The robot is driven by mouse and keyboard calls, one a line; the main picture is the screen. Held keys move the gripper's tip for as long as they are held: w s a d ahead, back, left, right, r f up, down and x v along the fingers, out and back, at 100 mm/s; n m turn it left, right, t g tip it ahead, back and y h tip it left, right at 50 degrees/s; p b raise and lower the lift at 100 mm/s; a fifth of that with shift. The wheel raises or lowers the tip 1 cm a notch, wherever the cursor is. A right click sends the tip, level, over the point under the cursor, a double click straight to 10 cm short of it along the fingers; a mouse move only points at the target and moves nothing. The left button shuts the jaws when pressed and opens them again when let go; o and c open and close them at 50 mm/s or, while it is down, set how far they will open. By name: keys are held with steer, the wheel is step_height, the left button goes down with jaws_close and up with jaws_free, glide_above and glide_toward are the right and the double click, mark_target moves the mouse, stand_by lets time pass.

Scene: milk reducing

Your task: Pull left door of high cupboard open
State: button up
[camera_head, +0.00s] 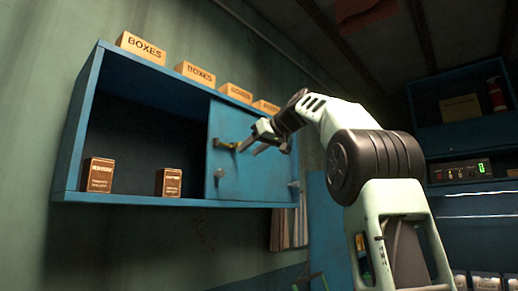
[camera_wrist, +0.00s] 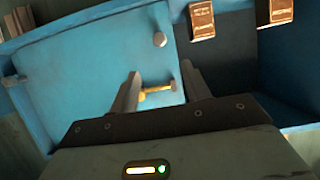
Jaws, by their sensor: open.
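The high blue cupboard (camera_head: 130,188) hangs on the wall. Its left part is uncovered and shows a dark inside. A blue door panel (camera_head: 255,175) covers the right part; it fills the left of the wrist view (camera_wrist: 80,70). My gripper (camera_head: 247,144) is at this handle, open. In the wrist view, the yellow handle (camera_wrist: 157,91) lies between the two spread fingers (camera_wrist: 160,78). I cannot tell whether either finger touches it. I see no separate left door panel.
Two brown packs (camera_head: 98,175) (camera_head: 168,183) stand inside the uncovered part. Several boxes (camera_head: 140,46) line the cupboard top. The panel also bears grey knobs (camera_head: 293,184) (camera_wrist: 160,40). A blue shelf unit (camera_head: 425,105) stands at the right.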

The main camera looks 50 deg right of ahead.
steer(key=shift+v, duration=1.5)
steer(key=w+a+f+g+y, duration=0.2)
steer(key=w+a+f, duration=0.2)
steer(key=a+f, duration=0.35)
steer(key=w+a+f+g+y, duration=0.1)
steer(key=w+a+f+g, duration=0.1)
steer(key=w+a+f, duration=0.4)
steer(key=s+a+f+n+g+y, duration=0.1)
steer(key=s+a+f+g, duration=0.15)
steer(key=a+f, duration=0.65)
steer(key=s+a+f+n+g, duration=0.1)
steer(key=s+a+f, duration=0.2)
steer(key=a+f, duration=0.6)
steer(key=s+a+f+n+g, duration=0.3)
steer(key=s+a+f+g, duration=0.1)
steer(key=s+a+f, duration=0.95)
steer(key=s+d+f+n+g+h, duration=0.2)
steer(key=s+f+h, duration=0.1)
steer(key=s+f, duration=0.9)
steer(key=s, duration=0.5)
steer(key=shift+f+n, duration=0.4)
